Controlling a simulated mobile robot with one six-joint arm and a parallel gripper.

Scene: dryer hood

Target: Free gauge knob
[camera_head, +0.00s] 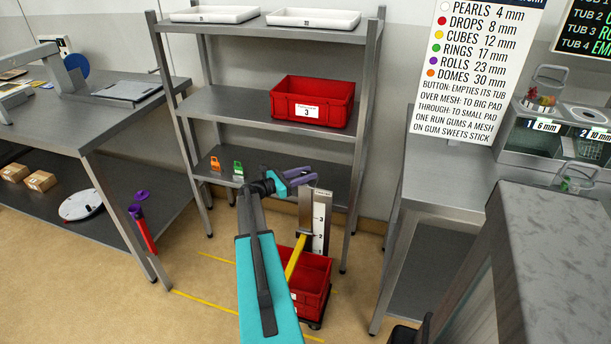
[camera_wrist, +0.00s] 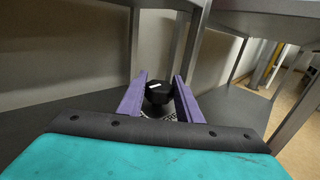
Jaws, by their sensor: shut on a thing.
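My gripper (camera_head: 302,177) has purple fingers and reaches beside the top of an upright gauge (camera_head: 320,222) with a numbered white scale. In the wrist view, a round black knob (camera_wrist: 159,92) with a white mark sits between the two fingers, which are shut on it. A pale patterned piece (camera_wrist: 160,114) shows just below the knob, partly hidden. In the head view the knob is hidden by my gripper. A yellow bar (camera_head: 296,257) slants below the gauge, partly behind my arm.
A red crate (camera_head: 313,283) stands on the floor below the gauge. A steel rack (camera_head: 232,103) stands behind, with a red bin (camera_head: 312,101), white trays, and orange and green clips (camera_head: 238,168). Benches flank both sides. Yellow lines mark the floor.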

